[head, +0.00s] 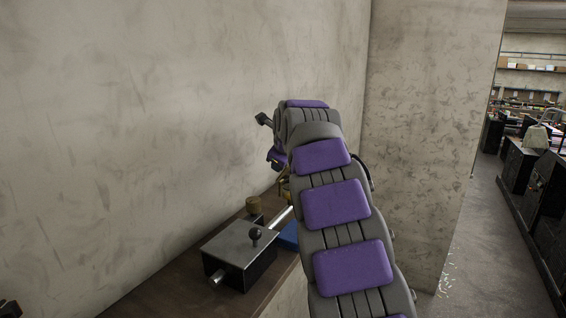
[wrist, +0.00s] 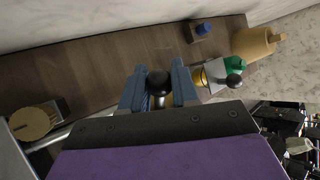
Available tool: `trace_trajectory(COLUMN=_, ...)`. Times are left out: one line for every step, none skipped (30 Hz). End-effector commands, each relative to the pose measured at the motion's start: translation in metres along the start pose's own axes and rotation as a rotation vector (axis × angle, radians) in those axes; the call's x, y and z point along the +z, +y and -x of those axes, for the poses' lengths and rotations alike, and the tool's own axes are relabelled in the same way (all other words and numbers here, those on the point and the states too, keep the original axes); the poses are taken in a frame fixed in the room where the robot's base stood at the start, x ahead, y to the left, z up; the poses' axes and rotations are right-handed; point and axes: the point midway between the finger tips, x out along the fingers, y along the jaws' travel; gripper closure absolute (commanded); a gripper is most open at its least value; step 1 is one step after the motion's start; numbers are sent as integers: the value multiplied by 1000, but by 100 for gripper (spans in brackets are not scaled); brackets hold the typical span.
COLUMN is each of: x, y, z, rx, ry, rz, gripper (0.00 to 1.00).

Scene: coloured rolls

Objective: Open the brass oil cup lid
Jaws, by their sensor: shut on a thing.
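In the wrist view my gripper (wrist: 160,82) has its two blue-grey fingers on either side of a black ball knob (wrist: 158,84) and is shut on it. A short, light, brassy stem shows under the knob, and my own wrist hides what lies below. I cannot tell from this view whether the knob belongs to the oil cup lid. A round brass cap (wrist: 33,122) lies at the left of the wrist view.
The grey metal box (head: 240,248) with a black knob sits on a dark wooden bench (head: 160,285) along the wall. A blue block (head: 289,236) is beside it. In the wrist view a blue knob (wrist: 203,28), a green part (wrist: 234,64) and a tan bottle-like object (wrist: 255,43) are nearby.

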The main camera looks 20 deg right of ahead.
Motion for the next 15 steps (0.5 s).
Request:
trace_trajectory(x=3, y=-1, z=-1, rx=-1, ry=8, rz=12, gripper=100)
trace_trajectory(x=3, y=0, z=-1, rx=3, ry=17, rz=17, gripper=100)
trace_trajectory(x=4, y=0, z=-2, rx=6, ry=29, rz=25, gripper=100)
trace_trajectory(x=4, y=0, z=-2, rx=6, ry=35, rz=29, gripper=100)
trace_trajectory(x=6, y=0, z=-1, rx=6, ry=41, rz=35, gripper=100)
trace_trajectory(x=6, y=0, z=-1, rx=7, ry=50, rz=41, gripper=100)
trace_trajectory(x=6, y=0, z=-1, rx=10, ry=57, rz=45, gripper=100)
trace_trajectory(x=6, y=0, z=-2, rx=11, ry=65, rz=48, gripper=100)
trace_trajectory(x=6, y=0, z=-2, rx=13, ry=73, rz=53, gripper=100)
trace_trajectory(x=6, y=0, z=-3, rx=14, ry=77, rz=57, gripper=100)
trace_trajectory(x=7, y=0, z=-3, rx=14, ry=82, rz=61, gripper=100)
trace_trajectory(x=7, y=0, z=-3, rx=15, ry=88, rz=65, gripper=100)
trace_trajectory(x=8, y=0, z=-3, rx=16, ry=92, rz=68, gripper=100)
trace_trajectory(x=8, y=1, z=-3, rx=18, ry=96, rz=71, gripper=100)
trace_trajectory(x=7, y=1, z=-3, rx=19, ry=101, rz=74, gripper=100)
